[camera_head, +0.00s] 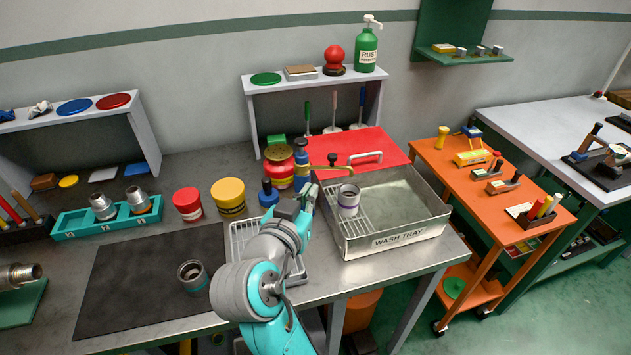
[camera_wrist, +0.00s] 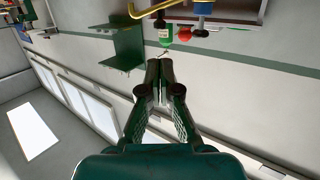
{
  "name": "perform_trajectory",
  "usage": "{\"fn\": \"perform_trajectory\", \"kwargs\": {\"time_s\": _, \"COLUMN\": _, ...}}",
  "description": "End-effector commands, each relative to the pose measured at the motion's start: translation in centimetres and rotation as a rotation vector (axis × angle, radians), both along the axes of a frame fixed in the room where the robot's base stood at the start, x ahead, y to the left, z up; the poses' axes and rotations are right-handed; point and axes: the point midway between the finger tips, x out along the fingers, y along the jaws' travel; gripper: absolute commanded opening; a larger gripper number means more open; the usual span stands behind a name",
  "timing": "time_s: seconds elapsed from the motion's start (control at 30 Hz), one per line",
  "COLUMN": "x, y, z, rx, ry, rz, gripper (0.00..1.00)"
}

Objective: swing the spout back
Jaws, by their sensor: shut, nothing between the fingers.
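The brass spout (camera_head: 330,167) reaches right from a blue post (camera_head: 301,165) over the back left corner of the wash tray (camera_head: 398,238). A dark knob (camera_head: 332,158) shows at the spout. In the wrist view the bent yellow spout (camera_wrist: 150,10) crosses the top edge, beyond the fingertips. My gripper (camera_head: 308,192) is in front of the post, below the spout in the picture and near the tray's left wall. In the wrist view my gripper (camera_wrist: 158,68) is shut and empty. I see no contact with the spout; the arm hides part of the bench.
A steel fitting with a purple band (camera_head: 348,203) stands in the tray. A wire rack (camera_head: 240,236) lies beside my arm. The dark mat (camera_head: 130,290) has free room.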

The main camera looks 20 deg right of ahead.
Motion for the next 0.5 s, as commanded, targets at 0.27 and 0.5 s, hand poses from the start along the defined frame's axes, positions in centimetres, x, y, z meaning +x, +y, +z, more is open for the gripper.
{"fn": "perform_trajectory", "kwargs": {"time_s": 0.27, "x": 4.0, "y": -2.9, "z": -0.8, "rx": 0.0, "ry": 0.001, "rz": -0.004, "gripper": 0.0}}
{"fn": "perform_trajectory", "kwargs": {"time_s": 0.5, "x": 7.4, "y": -5.4, "z": -1.5, "rx": 0.001, "ry": 0.001, "rz": -0.004, "gripper": 0.0}}
